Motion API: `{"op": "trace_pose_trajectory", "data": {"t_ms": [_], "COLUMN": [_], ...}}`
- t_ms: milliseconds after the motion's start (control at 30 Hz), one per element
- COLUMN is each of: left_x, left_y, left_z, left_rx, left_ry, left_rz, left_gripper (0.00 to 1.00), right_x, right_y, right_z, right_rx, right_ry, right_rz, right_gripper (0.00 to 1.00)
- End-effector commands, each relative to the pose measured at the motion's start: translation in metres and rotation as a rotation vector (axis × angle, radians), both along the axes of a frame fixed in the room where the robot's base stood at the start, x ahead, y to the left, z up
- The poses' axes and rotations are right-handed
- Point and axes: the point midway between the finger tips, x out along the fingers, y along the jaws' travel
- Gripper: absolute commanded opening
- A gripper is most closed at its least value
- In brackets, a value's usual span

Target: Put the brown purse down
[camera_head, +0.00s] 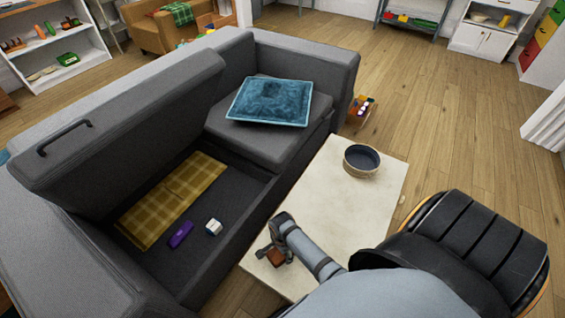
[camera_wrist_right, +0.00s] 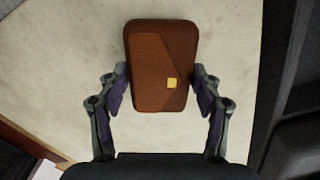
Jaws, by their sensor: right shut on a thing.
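The brown purse (camera_wrist_right: 160,65), a small rounded rectangle with a yellow square clasp, is between the fingers of my right gripper (camera_wrist_right: 160,88) in the right wrist view. The fingers press on its two sides, so the gripper is shut on it. In the head view the purse (camera_head: 275,257) shows as a small brown piece under my right gripper (camera_head: 268,250), at the near left corner of the pale table (camera_head: 345,210). I cannot tell whether the purse touches the table top. My left gripper is not in view.
A dark round bowl (camera_head: 361,160) stands at the table's far end; the table's middle is clear. Left is a grey sofa (camera_head: 130,120) with its seat raised, exposing a compartment with a yellow checked cloth (camera_head: 172,198), a purple item (camera_head: 181,235) and a white box (camera_head: 214,227). A blue cushion (camera_head: 270,101) lies behind.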

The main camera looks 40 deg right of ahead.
Motion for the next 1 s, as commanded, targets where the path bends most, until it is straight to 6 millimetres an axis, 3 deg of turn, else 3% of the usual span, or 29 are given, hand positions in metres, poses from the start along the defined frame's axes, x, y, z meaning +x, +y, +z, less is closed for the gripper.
{"op": "trace_pose_trajectory", "data": {"t_ms": [167, 200, 333, 733, 1000], "left_x": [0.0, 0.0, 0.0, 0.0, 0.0], "left_y": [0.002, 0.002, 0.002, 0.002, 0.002], "left_z": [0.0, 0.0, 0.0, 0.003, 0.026], "left_rx": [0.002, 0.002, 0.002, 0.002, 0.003], "left_ry": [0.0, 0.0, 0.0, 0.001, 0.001], "left_rz": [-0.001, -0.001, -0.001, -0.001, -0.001], "left_gripper": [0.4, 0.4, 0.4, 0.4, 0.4], "right_x": [0.0, 0.0, 0.0, 0.001, 0.001], "right_y": [0.0, 0.0, 0.0, 0.0, 0.0], "right_z": [-0.003, -0.002, -0.002, 0.005, 0.067], "right_rx": [0.0, 0.0, 0.0, 0.0, 0.0], "right_ry": [0.001, 0.0, 0.0, -0.002, -0.003], "right_rz": [0.0, 0.0, 0.0, 0.0, 0.0], "right_gripper": [0.33, 0.69, 0.87, 0.88, 0.88]}}
